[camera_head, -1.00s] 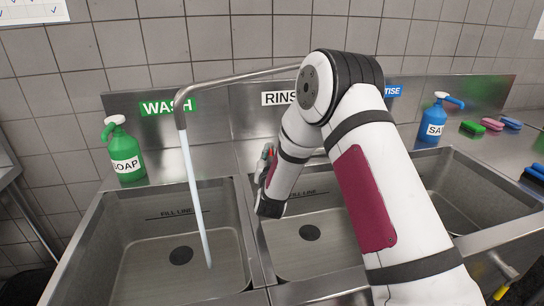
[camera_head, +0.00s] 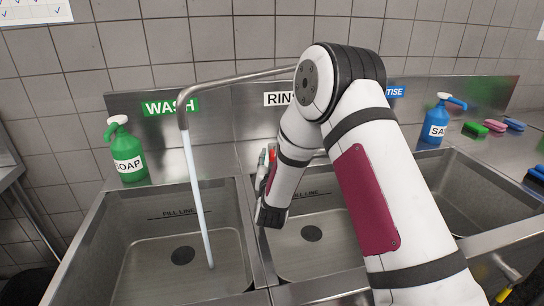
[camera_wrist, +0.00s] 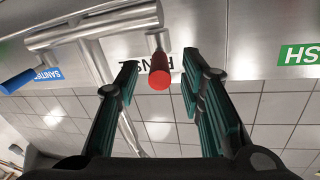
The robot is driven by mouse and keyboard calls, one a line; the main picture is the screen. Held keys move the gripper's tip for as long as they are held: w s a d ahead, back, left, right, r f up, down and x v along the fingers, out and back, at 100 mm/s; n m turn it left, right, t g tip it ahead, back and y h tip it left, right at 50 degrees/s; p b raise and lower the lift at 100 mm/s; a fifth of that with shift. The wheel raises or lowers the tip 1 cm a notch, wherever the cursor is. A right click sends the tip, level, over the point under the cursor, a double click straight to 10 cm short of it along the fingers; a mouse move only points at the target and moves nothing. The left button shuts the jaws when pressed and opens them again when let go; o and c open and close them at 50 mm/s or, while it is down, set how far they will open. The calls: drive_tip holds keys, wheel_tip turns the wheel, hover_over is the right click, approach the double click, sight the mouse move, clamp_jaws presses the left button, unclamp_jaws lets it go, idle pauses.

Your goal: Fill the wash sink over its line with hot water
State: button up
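The wash sink (camera_head: 125,255) is at the left in the head view, with a FILL LINE mark (camera_head: 178,213) on its back wall. A stream of water (camera_head: 197,195) runs from the spout (camera_head: 182,108) into it. The dark round drain area (camera_head: 183,256) shows on its floor; I see no clear water surface. My arm partly hides the tap in the head view.
The rinse sink (camera_head: 262,255) is in the middle and the sanitise sink (camera_head: 455,225) at the right. A green soap bottle (camera_head: 127,155) stands behind the wash sink. A blue bottle (camera_head: 436,122) and sponges (camera_head: 494,125) are at the back right.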

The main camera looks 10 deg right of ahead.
drive_tip(key=shift+v, duration=2.2)
